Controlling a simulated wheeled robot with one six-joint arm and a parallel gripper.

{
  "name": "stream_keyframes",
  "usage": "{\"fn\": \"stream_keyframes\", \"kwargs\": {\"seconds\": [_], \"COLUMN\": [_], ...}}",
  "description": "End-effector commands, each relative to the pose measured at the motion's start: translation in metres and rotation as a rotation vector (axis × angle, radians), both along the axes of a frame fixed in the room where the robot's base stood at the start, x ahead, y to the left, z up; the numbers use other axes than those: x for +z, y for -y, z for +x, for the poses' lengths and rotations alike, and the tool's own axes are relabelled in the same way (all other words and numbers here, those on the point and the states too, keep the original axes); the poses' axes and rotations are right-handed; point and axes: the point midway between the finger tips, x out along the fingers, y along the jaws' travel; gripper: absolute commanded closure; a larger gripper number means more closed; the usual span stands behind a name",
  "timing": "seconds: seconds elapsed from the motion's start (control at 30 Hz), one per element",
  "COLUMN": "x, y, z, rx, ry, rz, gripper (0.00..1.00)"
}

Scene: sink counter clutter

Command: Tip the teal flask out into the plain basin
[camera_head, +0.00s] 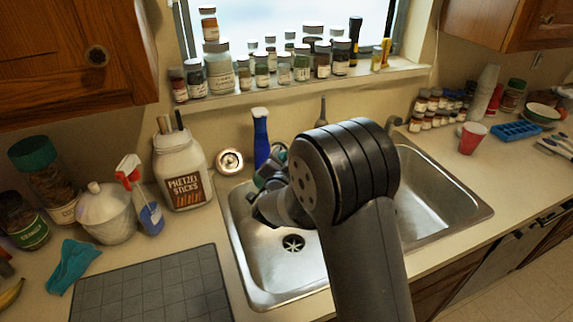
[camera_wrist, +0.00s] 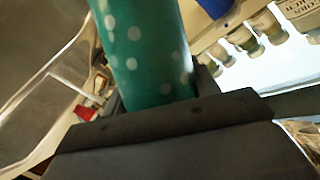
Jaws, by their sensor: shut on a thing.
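A teal flask with pale dots (camera_wrist: 145,55) fills the middle of the wrist view, between the dark jaws of my gripper (camera_wrist: 165,105). Its far end runs out of the top of that view. In the head view my gripper (camera_head: 268,190) is over the left basin (camera_head: 262,275), near its back left, largely behind my own arm. Only small teal-green bits show there, and the flask's mouth is hidden. The wrist view is strongly rolled, so my gripper is tilted. I see no liquid or contents coming out. The left basin's bare floor and drain (camera_head: 292,243) show below.
The right basin (camera_head: 430,195) is partly behind my arm. A blue bottle (camera_head: 261,138) stands close behind the left basin, with a pretzel jar (camera_head: 182,172) and spray bottle (camera_head: 148,208) to the left. A red cup (camera_head: 471,138) stands right. Jars line the window sill.

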Motion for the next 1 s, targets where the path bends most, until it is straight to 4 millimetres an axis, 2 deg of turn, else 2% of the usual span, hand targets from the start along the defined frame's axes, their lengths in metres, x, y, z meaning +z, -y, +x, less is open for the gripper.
{"fn": "stream_keyframes", "kwargs": {"seconds": [1.0], "x": [-0.016], "y": [-0.004], "z": [0.003], "rx": [0.0], "ry": [0.132], "rz": [0.187], "gripper": [0.83]}}
